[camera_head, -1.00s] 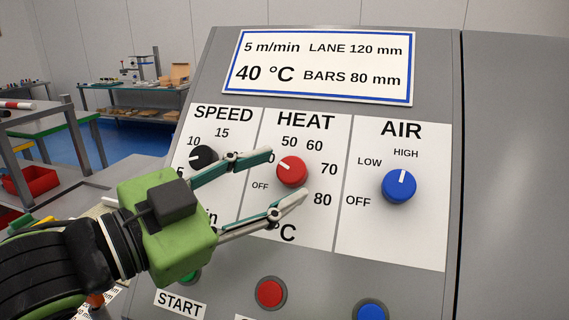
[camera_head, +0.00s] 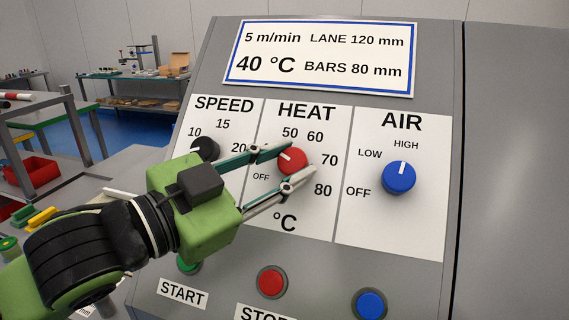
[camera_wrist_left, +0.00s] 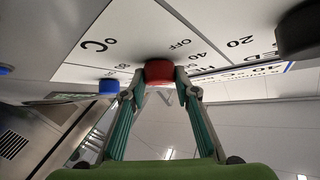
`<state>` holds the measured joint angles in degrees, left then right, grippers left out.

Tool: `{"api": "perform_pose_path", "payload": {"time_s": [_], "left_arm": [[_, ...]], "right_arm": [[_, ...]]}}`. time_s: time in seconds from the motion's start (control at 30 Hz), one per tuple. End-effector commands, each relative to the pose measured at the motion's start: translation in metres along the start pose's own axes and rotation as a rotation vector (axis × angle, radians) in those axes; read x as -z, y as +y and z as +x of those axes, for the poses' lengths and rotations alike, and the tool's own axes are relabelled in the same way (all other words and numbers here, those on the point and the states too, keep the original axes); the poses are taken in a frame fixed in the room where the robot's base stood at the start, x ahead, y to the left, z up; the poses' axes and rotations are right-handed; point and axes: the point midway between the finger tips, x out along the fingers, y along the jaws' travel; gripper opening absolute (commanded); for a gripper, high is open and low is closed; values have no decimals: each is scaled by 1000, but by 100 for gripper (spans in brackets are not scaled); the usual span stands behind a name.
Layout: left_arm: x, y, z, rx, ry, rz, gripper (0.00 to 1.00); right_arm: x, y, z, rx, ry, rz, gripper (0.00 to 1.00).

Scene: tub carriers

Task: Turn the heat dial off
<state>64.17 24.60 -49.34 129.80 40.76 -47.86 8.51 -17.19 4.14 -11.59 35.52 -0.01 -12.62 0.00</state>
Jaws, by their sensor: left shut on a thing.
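The red HEAT dial (camera_head: 292,161) is on the sloping panel between the SPEED and AIR dials. Its white mark points to the upper left, between OFF and 50; a finger covers the scale there. My left gripper (camera_head: 299,159) is shut on the dial, one finger above it and one below. In the left wrist view, the fingertips (camera_wrist_left: 160,84) press on both sides of the red dial (camera_wrist_left: 159,71). The OFF label (camera_head: 261,176) lies left of the dial. My right gripper is not in view.
The black SPEED dial (camera_head: 205,149) is close to the upper finger. The blue AIR dial (camera_head: 399,177) stands clear on the right. Green, red (camera_head: 272,282) and blue (camera_head: 369,304) buttons lie below. A sign (camera_head: 320,58) above reads 40 °C.

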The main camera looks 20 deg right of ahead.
Motion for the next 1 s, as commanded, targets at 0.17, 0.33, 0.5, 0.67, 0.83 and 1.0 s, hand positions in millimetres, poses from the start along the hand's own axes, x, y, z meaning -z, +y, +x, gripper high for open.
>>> {"api": "perform_pose_path", "payload": {"time_s": [0.17, 0.33, 0.5, 0.67, 0.83, 1.0], "left_arm": [[0, 3, 0, 43, 4, -41, 7], [0, 5, 0, 127, 7, -115, 7], [1, 7, 1, 236, 6, -213, 7], [2, 8, 1, 339, 5, -304, 7], [2, 8, 2, 439, 3, -387, 7], [2, 8, 2, 516, 2, -450, 7]], "right_arm": [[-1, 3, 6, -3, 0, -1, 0], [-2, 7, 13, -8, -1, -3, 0], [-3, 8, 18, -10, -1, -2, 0], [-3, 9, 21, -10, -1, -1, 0], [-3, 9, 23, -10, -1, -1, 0], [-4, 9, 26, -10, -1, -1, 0]]}}
